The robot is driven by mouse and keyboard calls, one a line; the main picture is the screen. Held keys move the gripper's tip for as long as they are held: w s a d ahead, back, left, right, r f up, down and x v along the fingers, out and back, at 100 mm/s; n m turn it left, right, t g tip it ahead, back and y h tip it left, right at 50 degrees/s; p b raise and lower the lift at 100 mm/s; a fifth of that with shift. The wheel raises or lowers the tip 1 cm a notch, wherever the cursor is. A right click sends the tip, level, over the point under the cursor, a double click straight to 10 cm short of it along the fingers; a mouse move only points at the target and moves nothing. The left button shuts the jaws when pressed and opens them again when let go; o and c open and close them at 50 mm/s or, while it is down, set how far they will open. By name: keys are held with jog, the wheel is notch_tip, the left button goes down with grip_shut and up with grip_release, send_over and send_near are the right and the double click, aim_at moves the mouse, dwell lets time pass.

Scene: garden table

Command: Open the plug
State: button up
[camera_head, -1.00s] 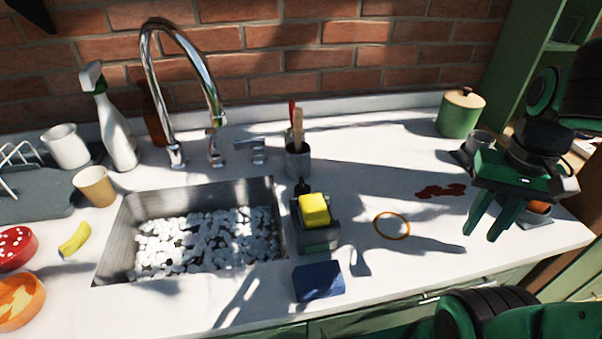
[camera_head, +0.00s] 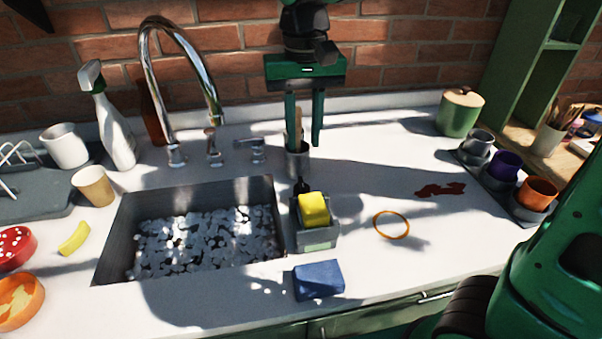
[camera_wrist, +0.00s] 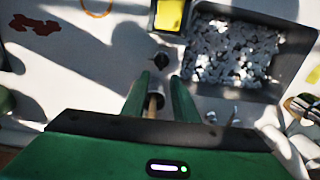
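The steel sink (camera_head: 120,235) is heaped with small white lumps that hide its bottom; no drain plug shows there. A small dark knob-like thing (camera_head: 301,187) stands near the sink's right edge; I cannot tell whether it is the plug control. It also shows in the wrist view (camera_wrist: 160,61), just beyond my fingertips. A chrome tap (camera_head: 180,45) and a small chrome fitting (camera_head: 257,153) stand behind the sink. My gripper (camera_head: 303,142) hangs fingers down at the utensil cup (camera_head: 298,163). It is open, and its fingers (camera_wrist: 160,79) look apart in the wrist view, with a wooden handle between them.
A sponge holder (camera_head: 318,238) with a yellow sponge (camera_head: 314,209) stands right of the sink, and a blue sponge (camera_head: 318,280) lies in front. An orange ring (camera_head: 377,233) and a red stain (camera_head: 440,189) are farther right.

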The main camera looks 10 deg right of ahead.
aim_at(301, 181)
jog(key=f, duration=1)
jog(key=shift+a+f, duration=0.2)
jog(key=shift+f, duration=0.15)
grip_shut()
